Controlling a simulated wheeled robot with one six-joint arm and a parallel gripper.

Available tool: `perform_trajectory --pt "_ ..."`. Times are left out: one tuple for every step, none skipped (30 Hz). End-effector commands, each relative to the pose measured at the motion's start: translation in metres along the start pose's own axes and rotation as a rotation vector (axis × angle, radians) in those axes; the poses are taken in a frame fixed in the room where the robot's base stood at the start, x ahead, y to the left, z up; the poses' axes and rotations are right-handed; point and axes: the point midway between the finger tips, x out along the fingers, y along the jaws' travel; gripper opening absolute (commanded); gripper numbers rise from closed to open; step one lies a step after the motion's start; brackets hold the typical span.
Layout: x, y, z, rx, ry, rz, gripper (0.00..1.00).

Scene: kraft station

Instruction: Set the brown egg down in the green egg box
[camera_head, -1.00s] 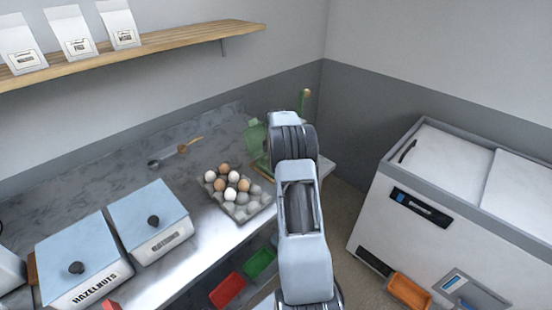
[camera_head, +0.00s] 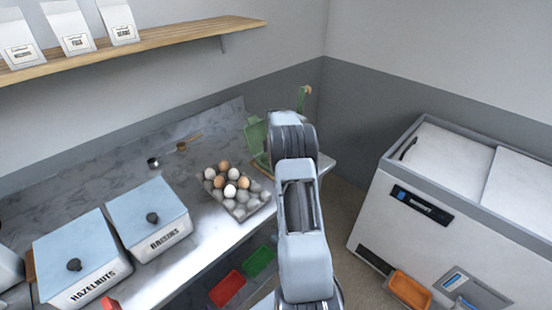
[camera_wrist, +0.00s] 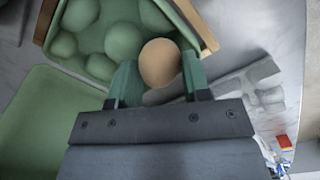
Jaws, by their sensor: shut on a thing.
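The brown egg (camera_wrist: 160,62) is between the green fingertips of my gripper (camera_wrist: 157,82) in the wrist view. My gripper is shut on it. The open green egg box (camera_wrist: 92,68) lies beyond the fingers at the upper left, with rounded green cups inside. The egg overlaps the box's right part in that view; I cannot tell its height above it. The box's green lid (camera_wrist: 38,125) is folded open at the left. In the head view the lid (camera_head: 255,133) shows beside my arm, which hides my gripper, the held egg and most of the box.
A grey egg tray (camera_head: 243,207) with brown and white eggs stands left of my arm; it also shows in the wrist view (camera_wrist: 262,82). Bins of hazelnuts (camera_head: 82,262) and raisins (camera_head: 150,218) stand further left. A white chest freezer (camera_head: 440,190) stands at the right.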

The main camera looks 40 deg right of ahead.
Motion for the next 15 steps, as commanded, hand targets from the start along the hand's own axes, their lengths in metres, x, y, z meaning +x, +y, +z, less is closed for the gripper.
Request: perform_trajectory --pt "0.0014 0.0000 0.0000 0.000 0.000 0.000 0.34" --pt "0.0018 0.0000 0.0000 0.000 0.000 0.000 0.34" --pt "0.0024 0.0000 0.0000 0.000 0.000 0.000 0.34" --pt "0.0029 0.0000 0.0000 0.000 0.000 0.000 0.34" --pt "0.0033 0.0000 0.0000 0.000 0.000 0.000 0.34" --pt "0.0039 0.0000 0.0000 0.000 0.000 0.000 0.34" --pt "0.0043 0.0000 0.0000 0.000 0.000 0.000 0.34" --pt "0.0048 0.0000 0.0000 0.000 0.000 0.000 0.34" --pt "0.0054 0.0000 0.0000 0.000 0.000 0.000 0.34" --pt "0.0059 0.0000 0.0000 0.000 0.000 0.000 0.34" --pt "0.0063 0.0000 0.0000 0.000 0.000 0.000 0.34" --pt "0.0069 0.0000 0.0000 0.000 0.000 0.000 0.34" --pt "0.0073 0.0000 0.0000 0.000 0.000 0.000 0.34" --pt "0.0078 0.0000 0.0000 0.000 0.000 0.000 0.34" --pt "0.0084 0.0000 0.0000 0.000 0.000 0.000 0.34"
